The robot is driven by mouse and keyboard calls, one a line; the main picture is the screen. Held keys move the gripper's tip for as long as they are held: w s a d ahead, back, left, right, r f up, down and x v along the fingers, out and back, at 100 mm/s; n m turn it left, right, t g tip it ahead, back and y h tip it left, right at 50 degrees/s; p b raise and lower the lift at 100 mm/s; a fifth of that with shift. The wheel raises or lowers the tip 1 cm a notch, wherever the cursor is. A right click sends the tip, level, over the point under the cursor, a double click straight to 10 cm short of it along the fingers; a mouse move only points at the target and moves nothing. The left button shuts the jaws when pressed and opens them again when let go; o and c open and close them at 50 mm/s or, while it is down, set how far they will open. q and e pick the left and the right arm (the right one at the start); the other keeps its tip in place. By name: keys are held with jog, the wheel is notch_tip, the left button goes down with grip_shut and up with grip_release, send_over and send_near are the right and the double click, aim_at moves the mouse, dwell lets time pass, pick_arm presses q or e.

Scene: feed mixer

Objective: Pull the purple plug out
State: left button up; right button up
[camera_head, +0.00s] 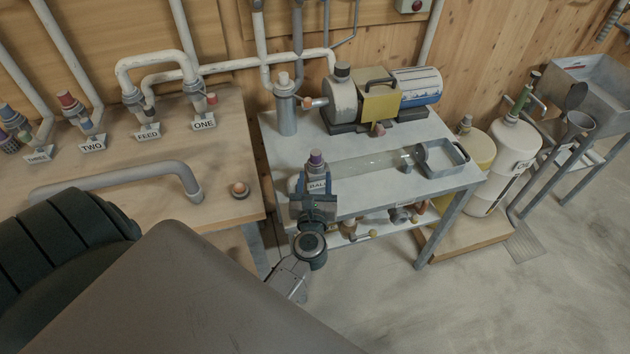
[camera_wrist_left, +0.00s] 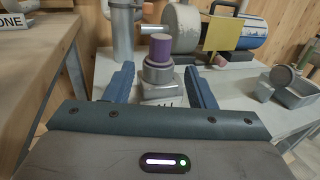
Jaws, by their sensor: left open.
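The purple plug (camera_head: 316,158) stands upright in the top of a short grey fitting with a white label at the front left of the grey table. In the left wrist view the purple plug (camera_wrist_left: 160,47) sits in a round metal collar. My left gripper (camera_head: 314,200) is open at the near side of this fitting. In the left wrist view its blue fingers (camera_wrist_left: 161,84) stand apart, left and right of the fitting, with the plug beyond and between them. I see no finger touching the plug. My right gripper is not in view.
On the grey table (camera_head: 375,165) stand a grey cylinder (camera_head: 286,110), a pump with a yellow plate (camera_head: 381,104) and a metal tray (camera_head: 441,157). A wooden bench (camera_head: 120,185) with labelled pipes is at left. Open floor (camera_head: 480,300) lies at right.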

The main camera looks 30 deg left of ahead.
aim_at(316, 151)
pick_arm(q)
jog(key=p+x, duration=0.2)
jog(key=x, duration=0.7)
jog(key=shift+w+p, duration=0.2)
jog(key=shift+p, duration=0.1)
jog(key=shift+w+a, duration=0.35)
jog(key=shift+w, duration=0.05)
jog(key=c, duration=0.9)
jog(key=shift+o, duration=1.2)
grip_shut()
jog(key=shift+r, duration=0.15)
jog(key=shift+r+p, duration=0.9)
jog(key=shift+p, duration=0.1)
